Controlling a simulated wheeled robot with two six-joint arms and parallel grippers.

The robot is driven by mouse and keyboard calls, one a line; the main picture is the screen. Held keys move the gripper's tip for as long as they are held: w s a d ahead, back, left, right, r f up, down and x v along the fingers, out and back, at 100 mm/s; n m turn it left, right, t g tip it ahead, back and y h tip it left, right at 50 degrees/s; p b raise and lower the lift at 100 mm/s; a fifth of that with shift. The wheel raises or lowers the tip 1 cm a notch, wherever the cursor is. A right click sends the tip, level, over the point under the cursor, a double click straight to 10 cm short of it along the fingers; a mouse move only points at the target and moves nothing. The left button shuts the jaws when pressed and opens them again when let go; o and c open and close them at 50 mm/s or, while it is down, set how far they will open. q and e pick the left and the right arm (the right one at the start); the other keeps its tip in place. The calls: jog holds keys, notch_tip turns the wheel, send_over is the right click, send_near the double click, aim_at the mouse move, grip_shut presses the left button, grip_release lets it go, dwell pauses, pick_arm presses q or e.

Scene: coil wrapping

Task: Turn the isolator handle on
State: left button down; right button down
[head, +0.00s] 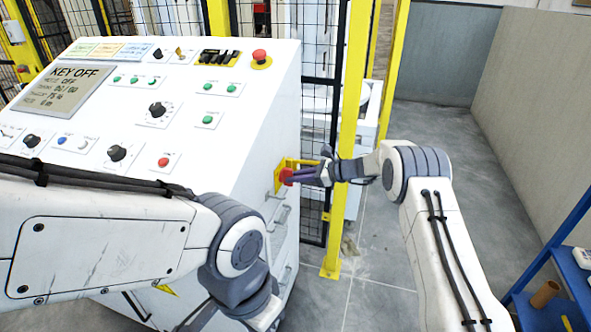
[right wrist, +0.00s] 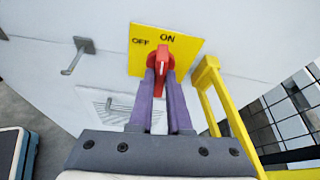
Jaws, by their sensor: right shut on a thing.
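The red isolator handle (right wrist: 158,62) sits on a yellow plate (right wrist: 190,48) marked OFF and ON, on the side of the white cabinet. In the right wrist view the handle stands roughly upright, its top just below the ON mark, with OFF to its left. My right gripper (right wrist: 163,82) is shut on the handle, one purple finger on each side. In the head view the handle (head: 287,175) shows as a small red knob at the tips of my right gripper (head: 297,175). My left forearm crosses the lower left; its gripper fingers are out of view.
The white control cabinet (head: 225,150) has a sloped panel whose display (head: 65,88) reads KEY OFF. A yellow post (head: 350,120) stands close beside my right gripper. A yellow bracket (right wrist: 222,100) is right of the handle. Blue shelving (head: 570,270) is at lower right.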

jog(key=shift+m+g+p, duration=0.3)
jog(key=shift+m+p, duration=0.15)
jog(key=shift+m, duration=0.05)
jog(key=shift+w, duration=0.1)
jog(key=c, duration=0.9)
grip_release()
jog(key=shift+o, duration=0.2)
jog(key=b+v, duration=0.1)
jog(key=v, duration=0.9)
jog(key=shift+d, duration=0.3)
